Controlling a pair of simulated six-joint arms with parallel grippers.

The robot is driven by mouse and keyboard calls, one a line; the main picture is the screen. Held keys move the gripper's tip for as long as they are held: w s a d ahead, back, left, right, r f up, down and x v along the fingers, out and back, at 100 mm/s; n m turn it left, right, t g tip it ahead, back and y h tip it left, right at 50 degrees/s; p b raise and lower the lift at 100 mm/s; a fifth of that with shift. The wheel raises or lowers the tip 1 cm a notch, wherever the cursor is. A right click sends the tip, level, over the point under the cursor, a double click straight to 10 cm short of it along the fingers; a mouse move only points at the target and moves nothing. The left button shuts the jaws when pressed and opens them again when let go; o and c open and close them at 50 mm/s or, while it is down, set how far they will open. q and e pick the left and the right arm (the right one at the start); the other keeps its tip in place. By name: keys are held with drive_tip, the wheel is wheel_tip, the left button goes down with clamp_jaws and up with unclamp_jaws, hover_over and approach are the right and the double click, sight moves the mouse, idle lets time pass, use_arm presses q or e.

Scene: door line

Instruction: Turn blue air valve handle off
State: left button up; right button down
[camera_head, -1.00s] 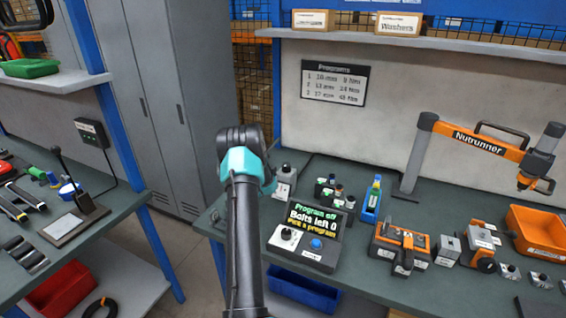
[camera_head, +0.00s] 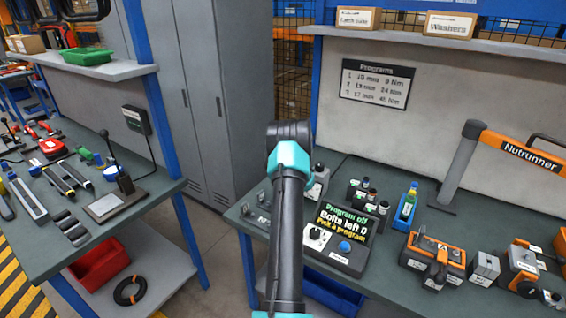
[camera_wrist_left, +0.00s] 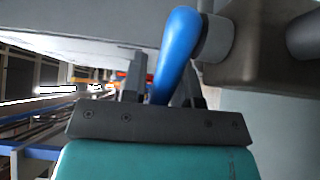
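A blue handle (camera_wrist_left: 176,50) shows in the left wrist view, joined by a light grey collar to a grey-brown valve body (camera_wrist_left: 258,45) at upper right. My left gripper (camera_wrist_left: 164,80) has its two dark fingers on either side of the handle. The handle slants down between them, with a sliver of background beside it. I cannot tell if the fingers press on it. In the head view an arm of mine rises in the middle, with no gripper fingers visible. The valve handle cannot be picked out there. My right gripper is not in view.
The left bench (camera_head: 100,240) carries tools. Grey cabinets (camera_head: 215,90) stand behind an open floor gap.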

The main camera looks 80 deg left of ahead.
use_arm(q)
drive_tip(key=s+d, duration=0.2)
drive_tip(key=d, duration=1.5)
drive_tip(key=shift+s+d, duration=0.15)
drive_tip(key=shift+s, duration=0.15)
drive_tip(key=shift+o, duration=0.2)
